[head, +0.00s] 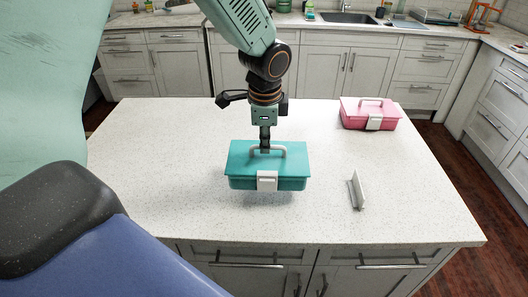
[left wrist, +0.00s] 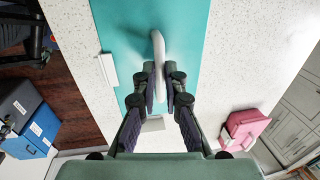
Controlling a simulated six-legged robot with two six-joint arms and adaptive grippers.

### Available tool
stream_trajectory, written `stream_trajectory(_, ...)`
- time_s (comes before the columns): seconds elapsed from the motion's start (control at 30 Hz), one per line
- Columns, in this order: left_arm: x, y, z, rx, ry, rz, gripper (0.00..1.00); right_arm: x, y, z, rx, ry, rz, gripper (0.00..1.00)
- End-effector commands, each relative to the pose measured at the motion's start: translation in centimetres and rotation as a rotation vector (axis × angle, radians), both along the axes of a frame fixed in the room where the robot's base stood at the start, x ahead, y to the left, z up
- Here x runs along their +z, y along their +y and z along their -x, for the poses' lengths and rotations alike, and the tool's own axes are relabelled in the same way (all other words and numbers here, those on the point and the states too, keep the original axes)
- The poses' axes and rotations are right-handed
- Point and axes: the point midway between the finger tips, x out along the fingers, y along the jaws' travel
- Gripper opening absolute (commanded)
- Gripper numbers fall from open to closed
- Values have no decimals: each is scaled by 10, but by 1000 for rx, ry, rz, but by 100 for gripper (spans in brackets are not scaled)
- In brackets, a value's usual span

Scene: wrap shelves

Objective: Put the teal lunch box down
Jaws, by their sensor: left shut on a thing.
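The teal lunch box (head: 267,170) is at the middle of the white speckled island counter (head: 150,150), with a white latch facing the front. A shadow lies under and before it, so it seems to hang slightly above the counter. My left gripper (head: 265,148) comes down from above and is shut on its pale handle. The left wrist view shows the fingers (left wrist: 168,82) on both sides of the handle, with the teal lid (left wrist: 190,20) beyond. My right gripper is not in view.
A pink lunch box (head: 370,113) stands at the back right of the counter, and also shows in the left wrist view (left wrist: 243,128). The counter's left part is clear.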

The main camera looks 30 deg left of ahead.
Motion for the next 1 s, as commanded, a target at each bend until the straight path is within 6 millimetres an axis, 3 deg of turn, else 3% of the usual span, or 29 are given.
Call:
stream_trajectory(0.33,-37,1,-2,1,0,0,0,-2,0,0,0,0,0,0)
stream_trajectory(0.7,-42,2,-4,1,-3,1,0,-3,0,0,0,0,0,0)
stream_trajectory(0.73,-42,2,-3,1,-1,0,11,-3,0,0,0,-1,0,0)
stream_trajectory(1.0,-42,2,-3,1,-1,0,32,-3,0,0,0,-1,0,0)
